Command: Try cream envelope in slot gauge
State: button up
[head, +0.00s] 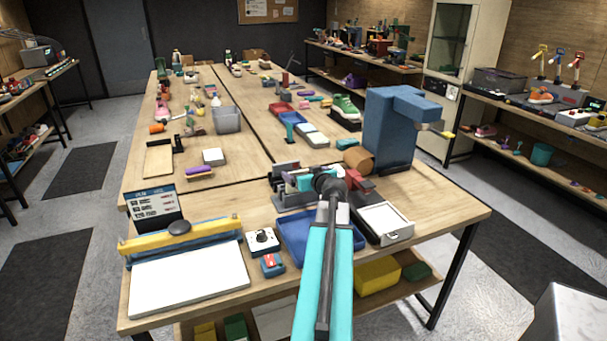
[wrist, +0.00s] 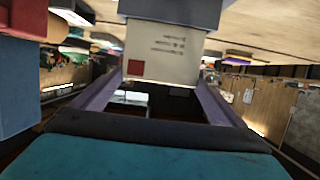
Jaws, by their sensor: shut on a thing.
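A cream envelope (wrist: 165,58) with a red stamp and lines of print shows upright in the wrist view. Its edge meets a dark grey-purple bar (wrist: 172,10) across the top; I cannot tell whether this bar is part of the gauge or of my gripper. My gripper (head: 318,181) is shut on the envelope, over the near end of the bench. A grey slotted holder (head: 285,199), which may be the slot gauge, stands beside it, partly hidden by my arm. I cannot make out the envelope clearly in the head view.
A blue tray (head: 293,232) lies under my arm, with a white-topped box (head: 384,222) to its right. A tall blue machine (head: 390,135) stands behind right. A white board with a yellow bar (head: 190,277) lies front left. Bare wood shows at the right corner (head: 445,198).

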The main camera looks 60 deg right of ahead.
jog(key=shift+f+b, duration=2.45)
jog(key=shift+b, duration=0.35)
dwell(1.6)
jog(key=o, duration=0.7)
jog(key=shift+o, duration=0.2)
jog(key=shift+s, duration=0.1)
jog(key=b+v, duration=0.3)
jog(key=v, duration=0.5)
jog(key=shift+b, duration=0.4)
jog(key=shift+s+a+r+b, duration=0.15)
jog(key=shift+s+a+b, duration=0.05)
jog(key=shift+b, duration=1.05)
jog(key=b+v, duration=0.2)
jog(key=b, duration=0.6)
jog(key=shift+b+v, duration=0.35)
jog(key=shift+v, duration=1.2)
